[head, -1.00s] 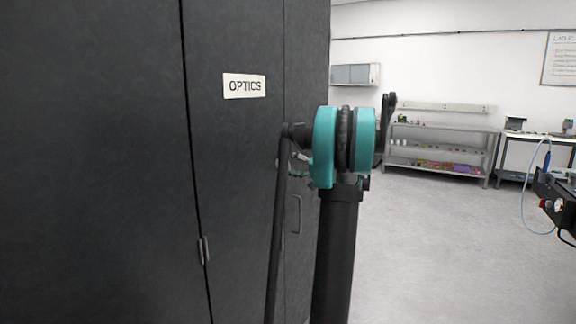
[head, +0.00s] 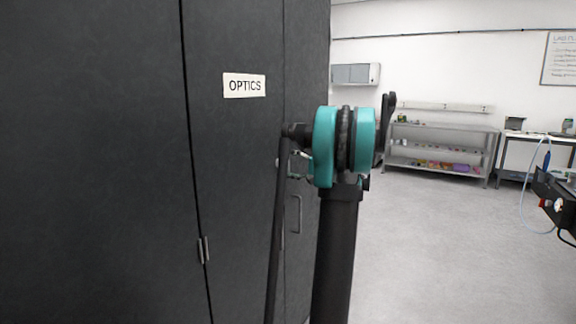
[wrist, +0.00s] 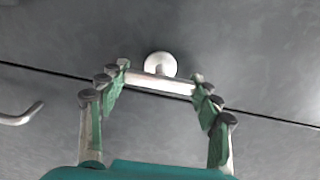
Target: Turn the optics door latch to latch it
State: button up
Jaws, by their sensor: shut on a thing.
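The dark optics door (head: 238,150) carries a white OPTICS sign (head: 244,85) in the head view and looks closed. In the wrist view, the latch (wrist: 160,83) is a pale bar with a round pivot (wrist: 160,65) behind it on the dark panel. My gripper (wrist: 159,82) has its two green-padded fingers at either end of the bar, shut on it. The bar lies nearly level in that view, tilted slightly, close to the dark seam. In the head view my gripper (head: 299,164) is small and partly hidden by my arm, and the latch is hard to make out.
A door handle (head: 296,214) sits below the gripper; a curved handle end (wrist: 20,116) shows at the left in the wrist view. A hinge (head: 203,250) is on the left seam. Shelving (head: 440,150) stands far back; the floor at right is clear.

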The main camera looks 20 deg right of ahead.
jog(key=o, duration=1.2)
jog(key=shift+c, duration=0.2)
jog(key=v, duration=1.2)
